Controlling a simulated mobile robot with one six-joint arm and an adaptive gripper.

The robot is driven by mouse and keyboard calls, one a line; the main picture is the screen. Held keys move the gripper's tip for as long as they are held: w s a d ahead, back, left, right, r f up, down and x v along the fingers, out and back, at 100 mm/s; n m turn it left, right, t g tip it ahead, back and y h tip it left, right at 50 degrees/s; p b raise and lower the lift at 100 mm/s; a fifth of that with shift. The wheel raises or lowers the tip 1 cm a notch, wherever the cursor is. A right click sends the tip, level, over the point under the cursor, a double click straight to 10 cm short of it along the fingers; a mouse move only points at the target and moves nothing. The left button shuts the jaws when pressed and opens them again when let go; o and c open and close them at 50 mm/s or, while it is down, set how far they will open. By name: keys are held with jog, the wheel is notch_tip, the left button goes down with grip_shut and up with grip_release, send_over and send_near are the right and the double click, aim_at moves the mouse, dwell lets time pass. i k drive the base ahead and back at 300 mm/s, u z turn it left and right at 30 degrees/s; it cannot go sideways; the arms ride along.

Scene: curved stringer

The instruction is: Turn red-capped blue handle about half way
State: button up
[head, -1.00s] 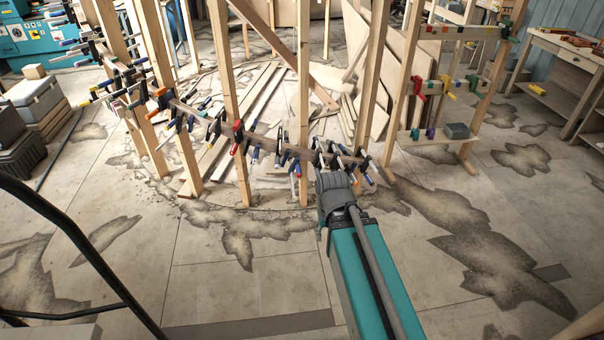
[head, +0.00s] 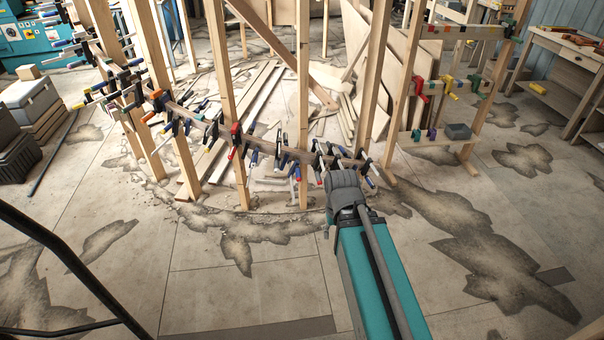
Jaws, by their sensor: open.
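A curved wooden stringer (head: 262,143) runs between upright posts and carries many bar clamps with blue handles. Blue handles hang along its right part (head: 254,158), close to my arm's end. Some show small red or pale ends (head: 296,171), but they are too small to tell which is the red-capped one. My gripper (head: 334,176) is at the stringer's right end, just below and beside the rightmost clamps. My grey wrist hides most of its fingers. No handle is visibly held, and contact with a clamp cannot be told.
Tall wooden posts (head: 304,100) stand close around the stringer. A rack with coloured clamps (head: 445,84) stands at the right, with a workbench (head: 567,60) beyond it. Boxes (head: 32,100) are stacked at the left. Loose boards lie behind the posts. The stained floor in front is clear.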

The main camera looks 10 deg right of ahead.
aim_at(297, 171)
jog(key=i, duration=0.85)
jog(key=u, duration=0.05)
